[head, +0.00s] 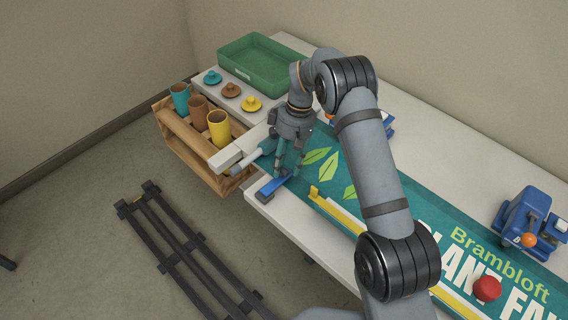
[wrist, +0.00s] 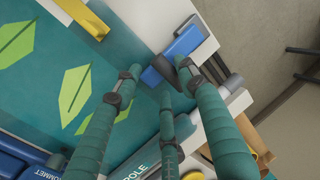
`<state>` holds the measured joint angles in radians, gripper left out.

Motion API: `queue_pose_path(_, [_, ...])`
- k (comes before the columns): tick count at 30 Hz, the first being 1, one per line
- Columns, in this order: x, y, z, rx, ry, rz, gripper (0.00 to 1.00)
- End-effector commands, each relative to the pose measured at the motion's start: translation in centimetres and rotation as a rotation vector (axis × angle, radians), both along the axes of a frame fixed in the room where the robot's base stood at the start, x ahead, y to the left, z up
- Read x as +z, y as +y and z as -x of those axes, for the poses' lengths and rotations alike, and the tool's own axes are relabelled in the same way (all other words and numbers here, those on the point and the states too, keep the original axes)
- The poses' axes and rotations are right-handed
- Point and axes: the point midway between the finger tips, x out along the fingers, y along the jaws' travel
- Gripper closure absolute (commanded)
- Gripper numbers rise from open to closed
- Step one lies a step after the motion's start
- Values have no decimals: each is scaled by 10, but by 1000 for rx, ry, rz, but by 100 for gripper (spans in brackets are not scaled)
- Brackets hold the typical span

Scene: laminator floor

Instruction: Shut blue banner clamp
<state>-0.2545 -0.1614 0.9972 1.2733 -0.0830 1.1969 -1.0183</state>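The blue banner clamp (head: 268,190) sits at the near-left corner of the white table, at the edge of the teal banner (head: 335,172). In the wrist view the blue clamp (wrist: 183,42) is at the top, by the banner's edge, with a dark part partly covered by a finger. My gripper (head: 287,171) points down just behind the clamp, its teal fingers spread apart with nothing seen between them. Whether the clamp is fully open is unclear.
A grey pole (head: 251,157) lies left of my gripper. A wooden rack (head: 190,146) with cups hangs at the left end. A yellow strip (head: 335,209) runs along the front. A green tray (head: 262,72) is behind.

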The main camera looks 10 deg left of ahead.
Motion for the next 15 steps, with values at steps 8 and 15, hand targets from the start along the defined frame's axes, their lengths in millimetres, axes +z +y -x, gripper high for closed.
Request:
queue_pose_path(8, [3,1,-1,0,-3,-3,55])
queue_pose_path(15, [15,1,-4,0,-7,-5,55])
